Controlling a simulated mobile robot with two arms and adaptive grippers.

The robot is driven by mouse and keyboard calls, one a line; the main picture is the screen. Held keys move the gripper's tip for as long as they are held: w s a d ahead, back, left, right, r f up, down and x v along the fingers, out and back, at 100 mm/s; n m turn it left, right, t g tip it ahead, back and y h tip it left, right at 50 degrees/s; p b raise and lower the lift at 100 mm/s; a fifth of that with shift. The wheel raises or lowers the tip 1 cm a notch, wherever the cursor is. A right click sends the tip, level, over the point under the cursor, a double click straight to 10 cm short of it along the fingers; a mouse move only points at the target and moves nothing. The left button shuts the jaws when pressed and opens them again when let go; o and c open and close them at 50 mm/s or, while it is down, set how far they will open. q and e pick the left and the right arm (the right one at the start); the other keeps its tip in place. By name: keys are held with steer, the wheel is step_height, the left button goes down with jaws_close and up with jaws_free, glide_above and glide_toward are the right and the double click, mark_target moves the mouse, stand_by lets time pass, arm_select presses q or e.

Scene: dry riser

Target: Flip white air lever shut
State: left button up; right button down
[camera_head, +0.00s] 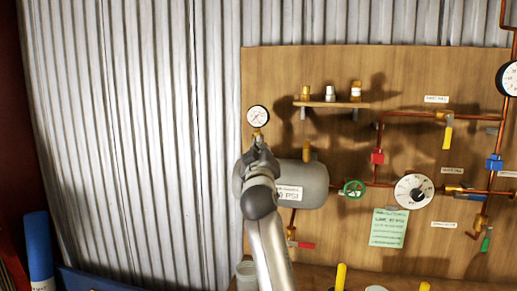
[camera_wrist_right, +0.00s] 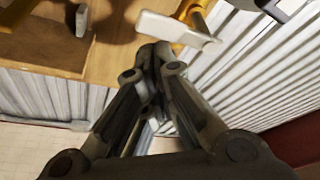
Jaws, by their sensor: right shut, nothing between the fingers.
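The white lever (camera_wrist_right: 172,29) is on a brass valve (camera_wrist_right: 196,14) at the top of the right wrist view. Its broad white handle sticks out to the left of the brass body. My right gripper (camera_wrist_right: 154,52) is shut and empty, its fingertips just below the handle in that view; I cannot tell whether they touch it. In the head view my right gripper (camera_head: 259,147) is in front of the left end of the grey tank (camera_head: 312,178), under a pressure gauge (camera_head: 258,116). The white lever is not discernible there, likely hidden by the gripper. My left gripper is not in view.
A wooden board (camera_head: 300,70) carries copper pipes, a yellow lever (camera_head: 447,138), a green handwheel (camera_head: 353,189), a dial (camera_head: 413,191) and a red lever (camera_head: 305,245). A small shelf (camera_head: 330,103) holds three fittings. Corrugated metal wall (camera_head: 130,130) is at left.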

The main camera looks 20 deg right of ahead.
steer(key=shift+s+d+f, duration=0.1)
steer(key=shift+f, duration=0.2)
stand_by(0.5)
steer(key=v, duration=1.1)
steer(key=shift+s+a, duration=0.25)
steer(key=shift+s, duration=0.15)
